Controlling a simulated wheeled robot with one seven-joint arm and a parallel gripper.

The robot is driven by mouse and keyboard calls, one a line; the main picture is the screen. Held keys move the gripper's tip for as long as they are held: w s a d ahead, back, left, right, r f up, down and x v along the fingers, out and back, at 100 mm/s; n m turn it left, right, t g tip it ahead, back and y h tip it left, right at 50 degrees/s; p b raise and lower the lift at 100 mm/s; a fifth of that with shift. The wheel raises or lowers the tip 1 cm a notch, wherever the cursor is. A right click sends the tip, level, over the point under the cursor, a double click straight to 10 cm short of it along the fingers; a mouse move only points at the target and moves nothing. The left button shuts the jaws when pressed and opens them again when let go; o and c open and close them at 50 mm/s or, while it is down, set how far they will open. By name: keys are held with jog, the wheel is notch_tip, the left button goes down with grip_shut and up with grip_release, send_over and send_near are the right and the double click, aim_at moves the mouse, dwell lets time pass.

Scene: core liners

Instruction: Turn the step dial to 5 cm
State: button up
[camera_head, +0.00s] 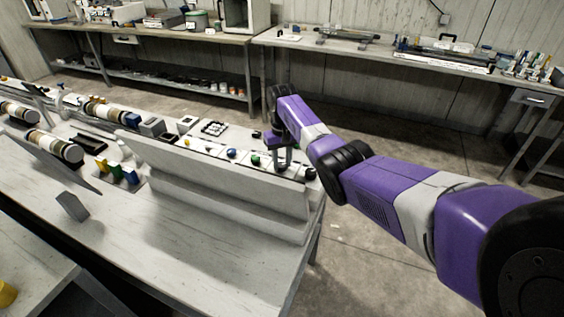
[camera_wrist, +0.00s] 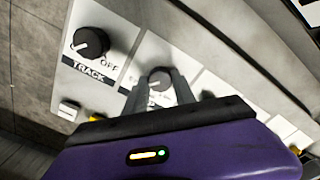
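In the wrist view a dark round dial (camera_wrist: 159,80) lies between the tips of my gripper (camera_wrist: 161,82), on a white panel. Its label is mostly covered by the fingers, so I cannot read it as the step dial. The two grey fingers are apart, one on each side of the dial; contact with it is unclear. In the head view my gripper (camera_head: 283,163) points down at the right part of the panel (camera_head: 215,155). A black TRACK dial (camera_wrist: 91,42) with a white pointer and an OFF mark sits to the left in the wrist view.
A white square button (camera_wrist: 69,110) is below the TRACK dial. Core samples (camera_head: 52,146) lie at the table's left. Floor is clear beyond the table's right edge.

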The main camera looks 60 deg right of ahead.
aim_at(282, 165)
jog(key=o, duration=0.4)
jog(key=shift+r+b, duration=0.3)
jog(key=shift+r, duration=3.65)
